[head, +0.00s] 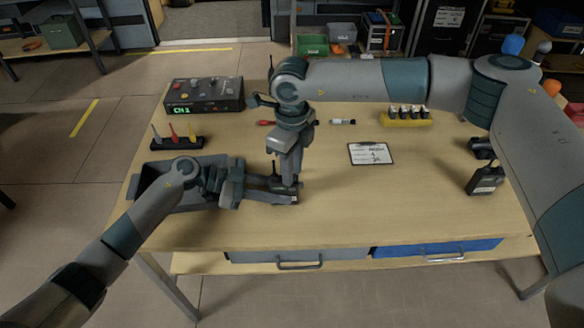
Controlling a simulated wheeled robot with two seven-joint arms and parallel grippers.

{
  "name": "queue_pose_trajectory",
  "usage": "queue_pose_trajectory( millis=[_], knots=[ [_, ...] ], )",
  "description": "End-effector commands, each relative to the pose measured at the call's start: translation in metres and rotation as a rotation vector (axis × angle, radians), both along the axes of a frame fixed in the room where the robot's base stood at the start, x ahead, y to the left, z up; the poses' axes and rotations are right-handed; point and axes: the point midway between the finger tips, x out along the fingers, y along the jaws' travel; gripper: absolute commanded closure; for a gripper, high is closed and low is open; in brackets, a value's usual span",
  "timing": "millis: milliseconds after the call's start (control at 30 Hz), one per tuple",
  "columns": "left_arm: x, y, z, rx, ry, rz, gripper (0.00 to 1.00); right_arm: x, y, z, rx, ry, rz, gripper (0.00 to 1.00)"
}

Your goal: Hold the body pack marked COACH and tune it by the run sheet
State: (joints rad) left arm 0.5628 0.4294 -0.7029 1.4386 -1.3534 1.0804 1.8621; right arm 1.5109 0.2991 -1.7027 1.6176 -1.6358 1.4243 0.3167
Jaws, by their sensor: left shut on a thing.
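My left gripper (284,193) reaches in from the left, low over the table. It is shut on a small dark body pack (275,183), mostly hidden by both grippers; no marking on it can be read. My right gripper (287,178) points straight down at that pack from above, at or very near it; whether its fingers are open or shut is hidden. The run sheet (371,153) lies on a clipboard in the middle right of the table, its writing too small to read. Another dark pack (486,179) stands at the right.
A black receiver (203,95) with a green display reading like CH1 stands at the back left. A marker rack (178,143), a grey tray (150,190) under my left arm, a yellow battery holder (405,119) and a pen (342,122) surround clear tabletop. Drawers (437,250) sit below the front edge.

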Motion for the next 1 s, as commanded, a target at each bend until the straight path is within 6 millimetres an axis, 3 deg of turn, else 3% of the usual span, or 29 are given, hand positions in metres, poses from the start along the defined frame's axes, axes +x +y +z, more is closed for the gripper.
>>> queue_pose_trajectory(
  millis=[133, 233, 467, 800, 1000],
  knots=[
    [-0.0001, 0.0001, -0.0002, 0.0, 0.0, 0.0, 1.0, -0.0001, -0.0001, -0.0001, 0.0, 0.0, 0.001, 0.74],
    [-0.0001, 0.0, -0.0001, 0.0, 0.0, 0.0, 1.0, -0.0001, -0.0001, -0.0001, 0.0, 0.0, 0.002, 0.98],
    [-0.0001, 0.0001, -0.0002, 0.0, 0.0, 0.0, 1.0, 0.0, -0.0001, -0.0003, 0.0, 0.0, 0.019, 0.99],
    [-0.0002, 0.0, -0.0001, 0.0, 0.0, -0.001, 1.0, -0.0002, -0.0003, -0.0008, 0.001, 0.001, 0.234, 0.99],
    [-0.0003, -0.0001, -0.0001, 0.0, 0.0, -0.001, 1.0, 0.0, -0.0004, -0.0007, 0.0, 0.001, 0.248, 0.99]
  ],
)
